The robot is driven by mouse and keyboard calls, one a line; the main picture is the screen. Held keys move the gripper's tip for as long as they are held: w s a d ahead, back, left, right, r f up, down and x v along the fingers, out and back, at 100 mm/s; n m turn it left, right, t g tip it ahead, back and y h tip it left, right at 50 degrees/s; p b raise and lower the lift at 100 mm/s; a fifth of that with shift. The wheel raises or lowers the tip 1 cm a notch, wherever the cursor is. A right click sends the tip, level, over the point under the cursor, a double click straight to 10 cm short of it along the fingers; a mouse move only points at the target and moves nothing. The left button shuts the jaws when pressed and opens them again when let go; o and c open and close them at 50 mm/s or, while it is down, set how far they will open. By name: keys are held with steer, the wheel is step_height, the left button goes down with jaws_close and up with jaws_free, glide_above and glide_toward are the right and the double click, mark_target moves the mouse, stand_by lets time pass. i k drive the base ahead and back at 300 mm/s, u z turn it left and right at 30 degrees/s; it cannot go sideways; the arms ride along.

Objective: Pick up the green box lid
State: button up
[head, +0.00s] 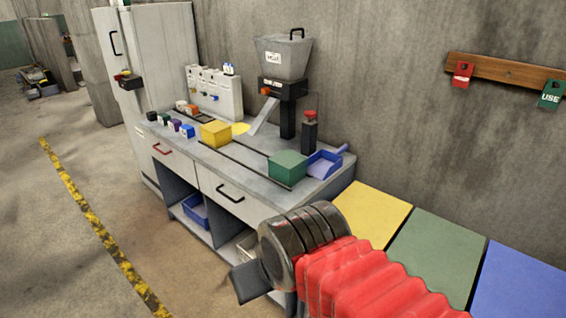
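A green box (287,167) stands on the grey workbench (238,168), near its right end. Its flat green top looks closed, but I cannot make out a separate lid edge. My arm, with red ribbed sleeve and dark metal rings, fills the lower right. A dark flat part of my gripper (250,282) shows at its left end, in front of the bench and below the green box, apart from it. The fingers are mostly hidden, so I cannot tell their opening.
A yellow box (216,133) and several small coloured blocks stand left on the bench. A hopper machine (283,60) stands behind, and a blue scoop-like tray (324,163) lies right of the green box. Yellow, green and blue floor panels (432,250) lie at right. The left floor is open.

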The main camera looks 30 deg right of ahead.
mark_target(285, 159)
steer(key=z, duration=0.05)
steer(key=i, duration=1)
steer(key=u, duration=0.05)
